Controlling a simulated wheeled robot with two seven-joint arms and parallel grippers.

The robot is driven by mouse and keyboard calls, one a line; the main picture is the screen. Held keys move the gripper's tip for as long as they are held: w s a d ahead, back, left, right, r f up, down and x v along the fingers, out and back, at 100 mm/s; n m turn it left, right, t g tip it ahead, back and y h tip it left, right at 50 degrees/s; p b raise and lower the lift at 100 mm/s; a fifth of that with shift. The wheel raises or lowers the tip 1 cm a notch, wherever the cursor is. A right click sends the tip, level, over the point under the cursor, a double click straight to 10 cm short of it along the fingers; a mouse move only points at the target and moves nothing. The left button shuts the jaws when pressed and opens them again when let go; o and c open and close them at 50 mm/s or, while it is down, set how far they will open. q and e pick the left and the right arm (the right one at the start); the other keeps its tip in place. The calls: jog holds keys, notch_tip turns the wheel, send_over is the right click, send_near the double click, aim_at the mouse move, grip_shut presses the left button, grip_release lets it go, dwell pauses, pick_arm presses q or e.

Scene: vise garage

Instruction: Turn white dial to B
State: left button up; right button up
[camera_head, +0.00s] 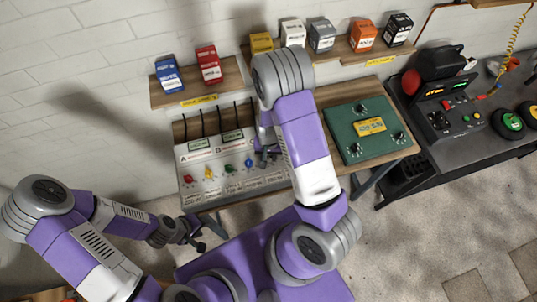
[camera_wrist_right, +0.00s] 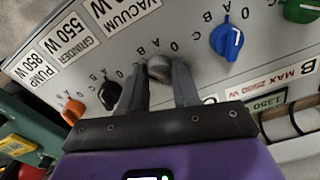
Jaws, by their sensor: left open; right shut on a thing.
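The white dial (camera_wrist_right: 159,68) shows greyish in the right wrist view, on the light panel face (camera_wrist_right: 190,15). The two fingers of my right gripper (camera_wrist_right: 161,82) stand on either side of it and are shut on it. Letters arch around the dial, but its pointer direction cannot be told. In the head view my right gripper (camera_head: 266,157) is at the control panel (camera_head: 188,163), and my right arm and gripper hide the white dial. My left gripper (camera_head: 192,238) is open and empty, low in front of the panel and apart from it.
A blue dial (camera_wrist_right: 228,38) and a black dial (camera_wrist_right: 110,93) flank the held one; an orange dial (camera_wrist_right: 73,111) and a green dial (camera_wrist_right: 302,10) lie further out. A green box (camera_head: 350,143) stands right of the panel. Shelves with small boxes (camera_head: 208,65) hang above.

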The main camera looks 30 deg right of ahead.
aim_at(269, 156)
jog(key=shift+m, duration=1.4)
jog(key=o, duration=1)
jog(key=shift+o, duration=0.2)
notch_tip(269, 156, up, 8)
jog(key=shift+f+p, duration=0.15)
jog(key=shift+p, duration=0.4)
